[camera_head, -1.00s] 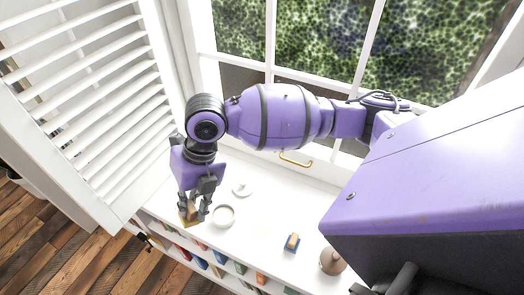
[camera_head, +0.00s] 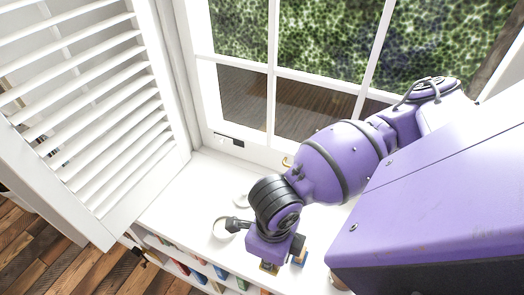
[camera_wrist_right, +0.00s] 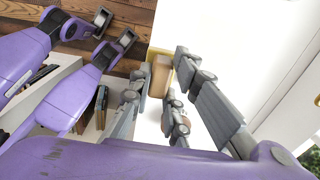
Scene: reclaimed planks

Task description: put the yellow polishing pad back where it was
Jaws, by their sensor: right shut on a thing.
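The yellow polishing pad (camera_wrist_right: 160,78) shows in the right wrist view as a tan-yellow block between the fingertips of my right gripper (camera_wrist_right: 162,88). In the head view, my right gripper (camera_head: 272,260) points down over the front part of the white shelf top, and a small yellow bit of the pad (camera_head: 268,268) shows under it. The gripper is shut on the pad. I cannot tell whether the pad touches the surface.
Books (camera_head: 200,277) fill the shelf below. Window (camera_head: 240,100) and louvred shutter (camera_head: 95,130) bound the top.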

